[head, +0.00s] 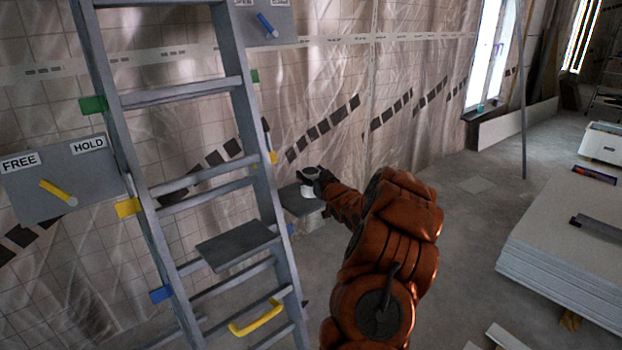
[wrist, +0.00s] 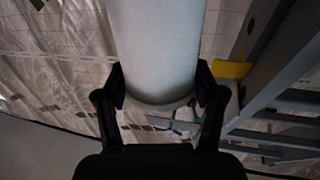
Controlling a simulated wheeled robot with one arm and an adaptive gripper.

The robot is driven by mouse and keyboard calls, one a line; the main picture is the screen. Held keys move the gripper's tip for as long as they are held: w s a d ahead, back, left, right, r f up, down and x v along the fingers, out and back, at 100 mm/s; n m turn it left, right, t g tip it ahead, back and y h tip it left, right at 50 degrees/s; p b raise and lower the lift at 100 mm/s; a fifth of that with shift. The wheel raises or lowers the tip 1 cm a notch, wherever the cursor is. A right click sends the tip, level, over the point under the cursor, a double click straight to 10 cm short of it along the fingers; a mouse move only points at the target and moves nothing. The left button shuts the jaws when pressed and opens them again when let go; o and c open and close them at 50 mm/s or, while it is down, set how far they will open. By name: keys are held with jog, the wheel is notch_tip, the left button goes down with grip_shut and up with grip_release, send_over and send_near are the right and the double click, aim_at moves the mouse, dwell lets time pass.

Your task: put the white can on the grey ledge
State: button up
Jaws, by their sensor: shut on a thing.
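The white can (head: 308,190) is held in my gripper (head: 311,176), right of the ladder. In the wrist view the can (wrist: 158,50) fills the space between the two dark fingers (wrist: 160,88), which touch it on both sides. A small grey ledge (head: 293,203) shows just below and around the can in the head view. Whether the can rests on it or hovers above it, I cannot tell. Another flat grey plate (head: 237,246) sits on the ladder, lower and to the left, and is empty.
A grey ladder (head: 164,189) with coloured tags and a yellow handle (head: 257,318) stands at left, close to the gripper. A panel (head: 62,180) labelled FREE and HOLD has a yellow lever. Stacked boards (head: 570,245) lie at right. Floor between is mostly clear.

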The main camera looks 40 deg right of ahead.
jog(key=shift+f, duration=0.6)
jog(key=shift+f, duration=0.2)
jog(key=o, duration=1.3)
jog(key=shift+o, duration=0.2)
jog(key=shift+r, duration=0.1)
jog(key=shift+r, duration=0.1)
jog(key=v, duration=1.2)
jog(key=shift+b, duration=0.3)
